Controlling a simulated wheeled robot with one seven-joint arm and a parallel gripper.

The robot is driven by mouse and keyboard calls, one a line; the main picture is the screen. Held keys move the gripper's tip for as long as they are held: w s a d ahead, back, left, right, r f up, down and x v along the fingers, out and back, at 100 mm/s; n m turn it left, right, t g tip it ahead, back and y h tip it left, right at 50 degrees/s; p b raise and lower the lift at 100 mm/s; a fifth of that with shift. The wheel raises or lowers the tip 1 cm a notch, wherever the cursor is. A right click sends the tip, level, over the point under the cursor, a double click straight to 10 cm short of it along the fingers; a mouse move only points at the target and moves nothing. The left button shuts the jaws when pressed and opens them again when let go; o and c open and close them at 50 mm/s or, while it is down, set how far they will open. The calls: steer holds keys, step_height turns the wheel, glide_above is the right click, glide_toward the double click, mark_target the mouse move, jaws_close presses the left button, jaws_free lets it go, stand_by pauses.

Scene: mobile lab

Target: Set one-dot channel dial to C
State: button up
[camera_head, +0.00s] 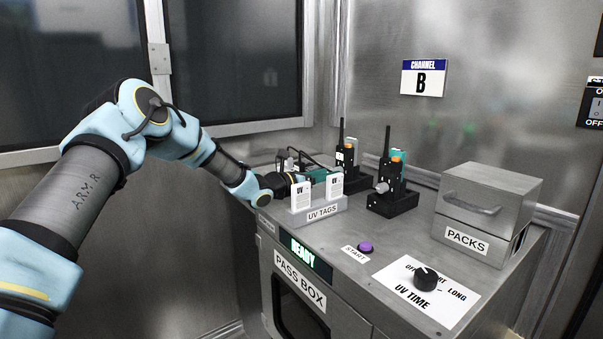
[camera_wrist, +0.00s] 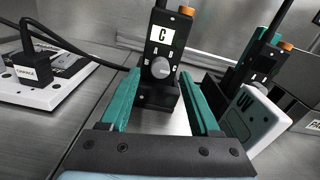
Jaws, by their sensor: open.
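The same radio (camera_head: 347,160) is the left one in the head view. My gripper (camera_wrist: 161,82) is open, its green fingers either side of the dial in the picture; I see no clear contact. In the head view my gripper (camera_head: 318,174) is partly hidden behind the UV tags.
A second radio (camera_head: 391,178) stands to the right. The UV tags holder (camera_head: 322,211) is close in front of my gripper. A charger (camera_wrist: 35,75) lies left. A "Channel B" sign (camera_head: 424,78) hangs on the wall; the packs box (camera_head: 487,211) stands right.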

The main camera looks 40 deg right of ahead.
steer(key=a, duration=0.4)
steer(key=a+b, duration=0.1)
steer(key=a, duration=0.3)
steer(key=shift+w+a+f, duration=0.15)
steer(key=shift+w+a, duration=0.05)
steer(key=shift+a, duration=0.15)
